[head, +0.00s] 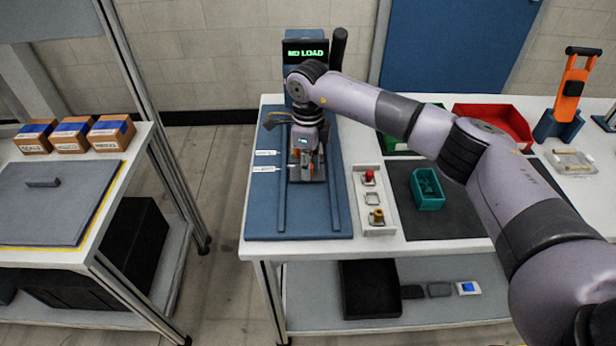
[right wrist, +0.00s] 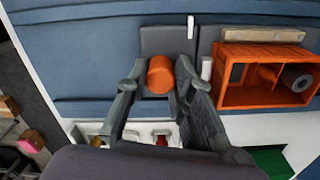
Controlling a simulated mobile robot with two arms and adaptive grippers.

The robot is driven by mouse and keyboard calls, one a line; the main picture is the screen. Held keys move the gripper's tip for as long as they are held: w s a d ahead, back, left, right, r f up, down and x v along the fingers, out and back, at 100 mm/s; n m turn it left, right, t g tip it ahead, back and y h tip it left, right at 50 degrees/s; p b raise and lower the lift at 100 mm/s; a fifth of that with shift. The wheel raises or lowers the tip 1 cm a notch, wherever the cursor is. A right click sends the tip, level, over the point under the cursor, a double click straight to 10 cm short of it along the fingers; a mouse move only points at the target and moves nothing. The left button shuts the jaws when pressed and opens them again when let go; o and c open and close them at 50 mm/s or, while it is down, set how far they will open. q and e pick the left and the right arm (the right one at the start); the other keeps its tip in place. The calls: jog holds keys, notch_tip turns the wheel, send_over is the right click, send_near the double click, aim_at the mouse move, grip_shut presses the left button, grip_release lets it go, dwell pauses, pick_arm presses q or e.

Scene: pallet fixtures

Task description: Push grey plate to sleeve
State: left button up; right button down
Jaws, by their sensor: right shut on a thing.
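My right gripper (head: 308,165) is low over the blue fixture board, between its two rails. In the right wrist view its fingers (right wrist: 160,85) are on either side of an orange cylindrical knob (right wrist: 160,74), shut on it. A grey plate (right wrist: 168,41) lies flat on the blue board beside the knob; whether they are joined is hidden. An orange open-sided housing (right wrist: 228,52), possibly the sleeve, stands to the right in that view, with a dark round part inside. In the head view my gripper and wrist hide most of the plate and housing. My left gripper is not in view.
The blue board (head: 334,205) bears white markers (head: 265,168) by the left rail. A display (head: 306,52) reads "NO LOAD". A white button tray (head: 375,205) stands close on the right, then a teal bin (head: 427,189) and red bin (head: 495,124). The board's front is clear.

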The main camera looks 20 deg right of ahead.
jog(key=shift+w, duration=0.25)
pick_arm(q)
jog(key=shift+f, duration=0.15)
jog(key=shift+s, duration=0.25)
pick_arm(e)
jog(key=c, duration=1.7)
grip_release()
jog(key=shift+o, duration=0.2)
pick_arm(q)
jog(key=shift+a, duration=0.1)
pick_arm(e)
jog(key=shift+r, duration=0.15)
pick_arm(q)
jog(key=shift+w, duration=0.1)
pick_arm(e)
notch_tip(320, 180, up, 12)
